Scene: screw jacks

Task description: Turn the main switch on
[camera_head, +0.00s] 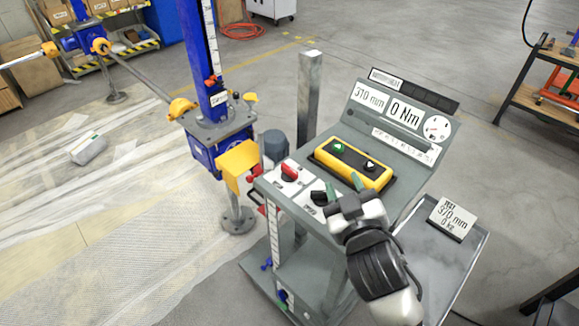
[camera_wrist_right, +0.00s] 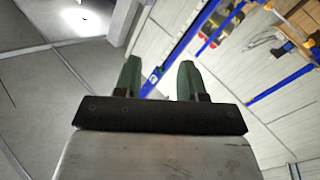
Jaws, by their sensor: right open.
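A red rotary knob (camera_head: 289,172) on a white plate sits at the left end of the grey control console (camera_head: 276,196). It looks like the main switch, though I cannot read its label. A second white plate with a black knob (camera_head: 319,197) lies just right of it, partly behind my gripper. My right gripper (camera_head: 344,187) is over the console's front part, right of the red knob and apart from it. Its two green fingers are spread, with nothing between them in the right wrist view (camera_wrist_right: 158,78). The red knob is not seen in the wrist view. My left gripper is out of view.
A yellow box with green and black buttons (camera_head: 350,163) sits on the console behind my gripper. A display panel (camera_head: 405,115) rises behind it. A blue screw jack (camera_head: 215,105) with a yellow guard (camera_head: 237,163) stands close left. A grey side tray (camera_head: 474,262) lies right.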

